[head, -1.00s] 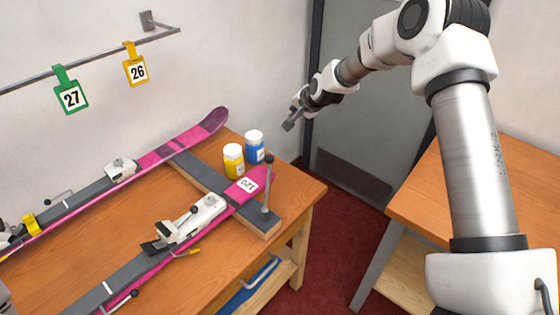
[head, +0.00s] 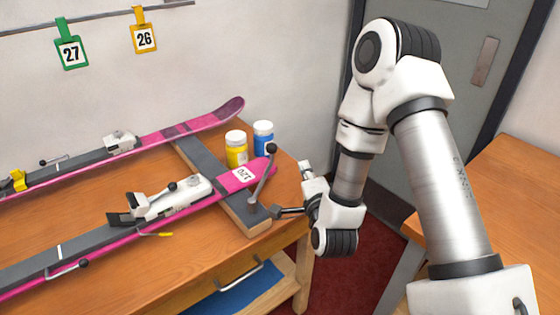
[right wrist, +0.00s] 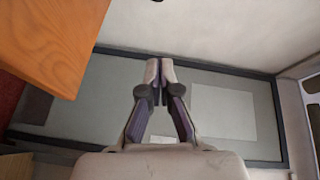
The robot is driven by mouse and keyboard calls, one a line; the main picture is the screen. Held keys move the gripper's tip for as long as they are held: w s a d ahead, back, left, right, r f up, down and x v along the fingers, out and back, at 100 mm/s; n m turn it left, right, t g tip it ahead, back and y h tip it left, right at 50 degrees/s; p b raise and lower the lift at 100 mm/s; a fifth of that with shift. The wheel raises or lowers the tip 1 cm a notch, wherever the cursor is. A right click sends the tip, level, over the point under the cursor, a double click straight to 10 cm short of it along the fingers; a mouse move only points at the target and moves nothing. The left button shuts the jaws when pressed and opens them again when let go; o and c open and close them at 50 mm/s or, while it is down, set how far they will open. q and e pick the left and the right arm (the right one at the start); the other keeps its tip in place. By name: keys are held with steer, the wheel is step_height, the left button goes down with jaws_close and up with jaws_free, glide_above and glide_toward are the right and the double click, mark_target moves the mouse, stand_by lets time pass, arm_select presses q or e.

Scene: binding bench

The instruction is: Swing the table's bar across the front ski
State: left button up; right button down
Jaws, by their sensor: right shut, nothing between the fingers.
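The table's bar (head: 262,180) is a grey rod with a black knob on top. It stands steeply at the front right end of the dark crosspiece, leaning a little right in the head view. The front ski (head: 100,235), pink and grey with a white tag and binding, lies on the table; its tip is just behind the bar. My right gripper (head: 276,211) is shut and empty, right of the bar near its foot; I cannot tell whether they touch. Its closed fingers show in the right wrist view (right wrist: 160,62), without the bar. My left gripper is out of view.
A second ski (head: 190,128) lies behind. A yellow jar (head: 236,150) and a blue jar (head: 263,140) stand close behind the front ski's tip. Number tags hang from a wall rail (head: 100,18). Another table (head: 510,215) is at the right.

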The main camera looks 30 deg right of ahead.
steer(key=w+d+f+b, duration=0.1)
steer(key=w+b, duration=0.5)
steer(key=w, duration=0.4)
steer(key=shift+w, duration=0.3)
steer(key=shift+d+f, duration=0.1)
steer(key=shift+w, duration=0.1)
